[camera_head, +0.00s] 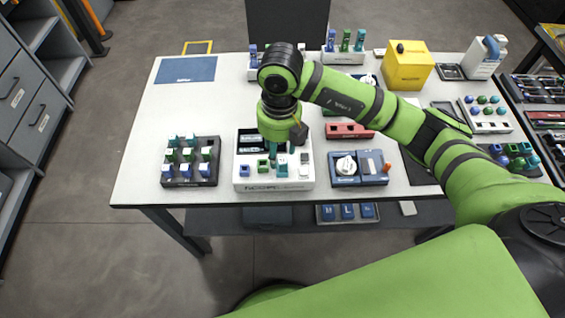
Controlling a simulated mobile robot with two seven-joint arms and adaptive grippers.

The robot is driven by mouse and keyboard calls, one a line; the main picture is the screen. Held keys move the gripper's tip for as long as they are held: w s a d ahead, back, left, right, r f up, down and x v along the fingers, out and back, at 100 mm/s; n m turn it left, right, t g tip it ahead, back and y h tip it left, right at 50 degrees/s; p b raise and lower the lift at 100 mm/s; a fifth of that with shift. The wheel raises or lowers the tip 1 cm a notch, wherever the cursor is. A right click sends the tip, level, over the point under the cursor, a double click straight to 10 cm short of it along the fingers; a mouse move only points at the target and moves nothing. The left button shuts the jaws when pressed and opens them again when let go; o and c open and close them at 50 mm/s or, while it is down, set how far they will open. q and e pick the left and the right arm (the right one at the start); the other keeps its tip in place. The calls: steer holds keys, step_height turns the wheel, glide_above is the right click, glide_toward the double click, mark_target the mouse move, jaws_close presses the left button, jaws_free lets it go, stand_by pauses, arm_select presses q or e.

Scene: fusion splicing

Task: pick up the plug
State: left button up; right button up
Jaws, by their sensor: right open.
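My right gripper (283,148) points down over the white tray (240,181) at the table's front middle. Its fingers are small and partly hidden by the wrist, but the jaws are open. Small coloured plug-like pieces stand below and beside it: a green one (263,166), a blue one (244,170) and a teal one (282,170). I cannot tell which of these is the plug. More teal, green and blue pieces stand in the dark rack (211,181) to the left. My left gripper is not in view.
A blue-and-grey device (345,181) stands right of the tray, with a red block (347,131) behind it. A yellow box (408,66) stands at the back right. A blue mat (187,69) lies at the back left.

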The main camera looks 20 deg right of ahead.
mark_target(282, 160)
steer(key=shift+w+d+f, duration=0.1)
steer(key=shift+d+f, duration=0.1)
steer(key=shift+d, duration=0.25)
step_height(282, 160, down, 5)
steer(key=p, duration=0.3)
steer(key=shift+d+f, duration=0.1)
steer(key=shift+f, duration=0.65)
steer(key=c, duration=1)
steer(key=shift+w+r, duration=0.1)
steer(key=shift+r, duration=0.35)
steer(key=r+b, duration=0.1)
steer(key=s+r+b, duration=0.1)
steer(key=r, duration=0.1)
steer(key=shift+r, duration=0.25)
steer(key=s+r+b, duration=0.1)
steer(key=s+r, duration=0.5)
steer(key=s, duration=0.5)
steer(key=shift+a+r+b, duration=0.2)
steer(key=shift+r+b, duration=0.1)
steer(key=shift+r, duration=0.05)
